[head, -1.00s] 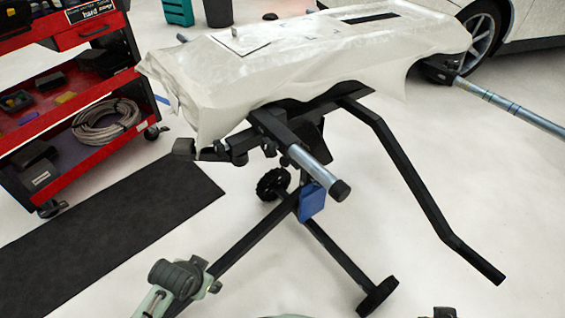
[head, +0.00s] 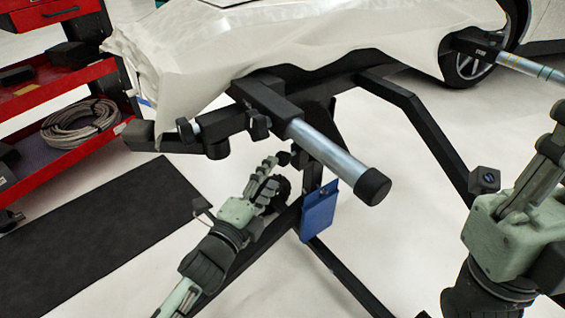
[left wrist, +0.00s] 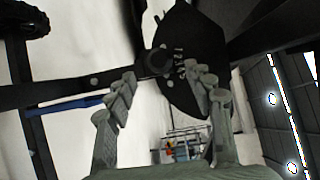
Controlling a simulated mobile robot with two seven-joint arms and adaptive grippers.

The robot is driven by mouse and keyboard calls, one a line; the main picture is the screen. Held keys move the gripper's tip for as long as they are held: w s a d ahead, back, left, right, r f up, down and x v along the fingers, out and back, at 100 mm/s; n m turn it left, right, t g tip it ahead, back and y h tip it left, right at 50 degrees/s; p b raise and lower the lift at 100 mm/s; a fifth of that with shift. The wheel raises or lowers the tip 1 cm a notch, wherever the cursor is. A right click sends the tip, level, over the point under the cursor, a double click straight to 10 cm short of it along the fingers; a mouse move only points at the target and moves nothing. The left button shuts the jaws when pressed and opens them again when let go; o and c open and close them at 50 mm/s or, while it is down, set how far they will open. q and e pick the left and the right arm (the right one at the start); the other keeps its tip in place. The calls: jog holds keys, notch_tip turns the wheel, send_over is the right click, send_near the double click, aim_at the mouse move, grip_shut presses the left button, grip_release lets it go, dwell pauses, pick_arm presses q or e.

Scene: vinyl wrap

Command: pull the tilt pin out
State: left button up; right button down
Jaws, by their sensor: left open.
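The tilt pin appears as a small dark round knob (left wrist: 155,62) at a round black plate with white lettering (left wrist: 188,50) in the left wrist view. In the head view a dark knob (head: 284,158) shows under the stand's top, just beyond my left gripper (head: 268,172). My left gripper is open, and its fingers (left wrist: 163,84) lie to either side of and short of the knob in the left wrist view. No contact shows. My right gripper (head: 548,150) is at the right edge of the head view, away from the pin; its fingers are partly cut off.
The black stand carries a white-wrapped panel (head: 290,40) above the left gripper. A grey tube with a black cap (head: 330,160), a blue tag (head: 319,210) and the stand's legs are close by. A red tool cart (head: 75,150) stands left.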

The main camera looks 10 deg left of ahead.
aim_at(280, 163)
pick_arm(q)
jog(key=w, duration=0.3)
jog(key=w+d+b, duration=0.1)
jog(key=w, duration=0.3)
jog(key=shift+d, duration=0.15)
jog(key=shift+c, duration=0.4)
grip_shut()
